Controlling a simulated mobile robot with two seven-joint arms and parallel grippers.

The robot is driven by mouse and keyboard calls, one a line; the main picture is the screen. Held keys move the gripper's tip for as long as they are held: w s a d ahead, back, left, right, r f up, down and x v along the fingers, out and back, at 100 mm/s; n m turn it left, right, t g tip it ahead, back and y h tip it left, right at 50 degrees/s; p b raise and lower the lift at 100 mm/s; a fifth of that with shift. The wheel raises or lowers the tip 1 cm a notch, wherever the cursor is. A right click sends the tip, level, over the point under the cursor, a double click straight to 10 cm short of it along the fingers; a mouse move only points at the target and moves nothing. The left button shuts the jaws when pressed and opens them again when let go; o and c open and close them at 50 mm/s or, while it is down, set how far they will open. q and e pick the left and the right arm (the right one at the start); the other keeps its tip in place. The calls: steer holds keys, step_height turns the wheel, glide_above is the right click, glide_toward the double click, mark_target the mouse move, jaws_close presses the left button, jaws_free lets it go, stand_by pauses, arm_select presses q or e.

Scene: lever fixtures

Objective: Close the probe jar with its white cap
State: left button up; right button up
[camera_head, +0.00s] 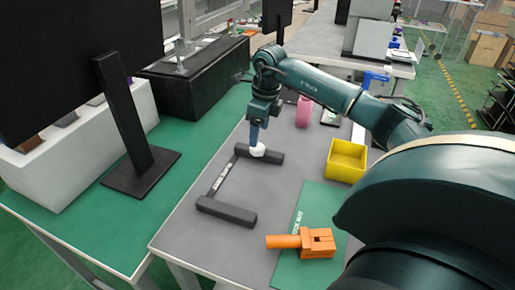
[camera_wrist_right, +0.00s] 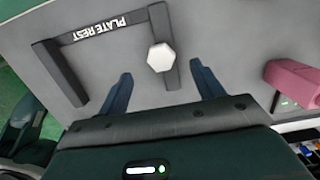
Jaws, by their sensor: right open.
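The white cap (camera_wrist_right: 161,57) is a small hexagonal piece in the right wrist view. It also shows in the head view (camera_head: 258,151), at the far bar of the dark plate rest (camera_head: 227,212). My right gripper (camera_head: 256,138) is just above it, pointing down. In the wrist view its two fingers (camera_wrist_right: 160,70) are apart, one on each side of the cap, with gaps on both sides. I cannot tell whether the cap touches the bar. I cannot pick out the probe jar with certainty. My left gripper is not in view.
A pink object (camera_head: 303,111) stands behind the gripper. A yellow bin (camera_head: 346,160) is to the right. An orange block with a cylinder (camera_head: 305,242) lies on the green mat (camera_head: 318,203). Bare grey table lies between the rest and mat.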

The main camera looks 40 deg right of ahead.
mark_target(259, 146)
steer(key=f, duration=0.5)
steer(key=shift+w+a+f, duration=0.1)
steer(key=shift+w+f, duration=0.05)
steer(key=shift+w, duration=0.05)
steer(key=shift+c, duration=0.5)
steer(key=c, duration=1)
steer(key=shift+o, duration=0.2)
step_height(259, 146, up, 10)
